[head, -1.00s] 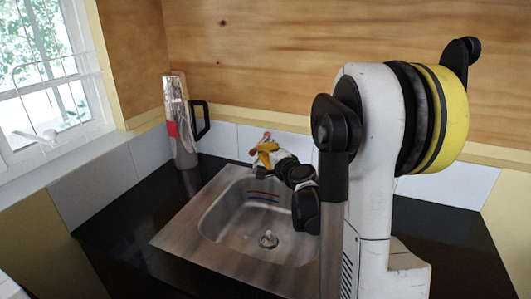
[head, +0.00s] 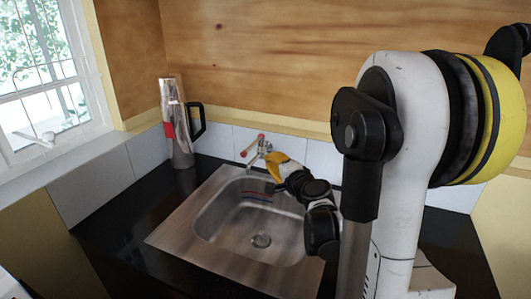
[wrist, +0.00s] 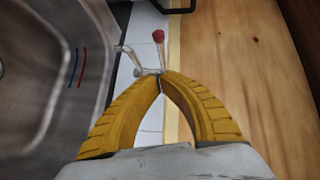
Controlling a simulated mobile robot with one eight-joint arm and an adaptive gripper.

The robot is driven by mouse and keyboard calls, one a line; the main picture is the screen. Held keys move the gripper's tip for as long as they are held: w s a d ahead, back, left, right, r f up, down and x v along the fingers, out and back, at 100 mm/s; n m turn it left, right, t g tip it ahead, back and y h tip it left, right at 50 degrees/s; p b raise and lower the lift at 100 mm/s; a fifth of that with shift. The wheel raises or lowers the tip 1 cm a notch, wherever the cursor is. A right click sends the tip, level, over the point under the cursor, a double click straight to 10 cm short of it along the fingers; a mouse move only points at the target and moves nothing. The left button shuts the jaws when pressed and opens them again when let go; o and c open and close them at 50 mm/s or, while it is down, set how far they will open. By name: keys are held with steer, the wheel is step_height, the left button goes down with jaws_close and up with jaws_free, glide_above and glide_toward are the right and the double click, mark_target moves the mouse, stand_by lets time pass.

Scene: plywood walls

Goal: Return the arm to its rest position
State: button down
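My gripper (head: 272,160) has yellow fingers and is above the back right edge of the sink, in front of the tap in the head view. In the wrist view, my gripper's (wrist: 161,78) two fingertips meet with nothing visible between them. The tap (head: 260,145), with a red-tipped handle, stands behind the sink; it also shows beyond the fingertips in the wrist view (wrist: 159,55). My arm is bent, with its white and black links large at the right of the head view. I cannot tell the exact gap between fingers and tap.
The steel sink (head: 178,236) is set in a black counter (head: 110,225). A silver flask (head: 175,115) with a black handle stands in the back left corner. A barred window (head: 45,75) is at left, and a plywood wall (head: 260,60) rises behind.

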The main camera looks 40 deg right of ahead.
steer(key=v, duration=0.3)
steer(key=shift+s+d+r, duration=0.1)
steer(key=shift+s, duration=0.15)
steer(key=s+a+n+g+y, duration=0.25)
steer(key=a+n, duration=0.25)
steer(key=a, duration=0.5)
steer(key=s+a+n+g+y, duration=0.1)
steer(key=a+n+g+y, duration=0.15)
steer(key=a+n, duration=0.6)
steer(key=s+a+f+n+g+h, duration=0.1)
steer(key=s+a+f+n+g, duration=0.2)
steer(key=s, duration=1.2)
steer(key=a+n, duration=0.2)
steer(key=a, duration=0.3)
steer(key=shift+a+f+g+h, duration=0.2)
steer(key=shift+g+h, duration=0.1)
steer(key=shift+g, duration=0.1)
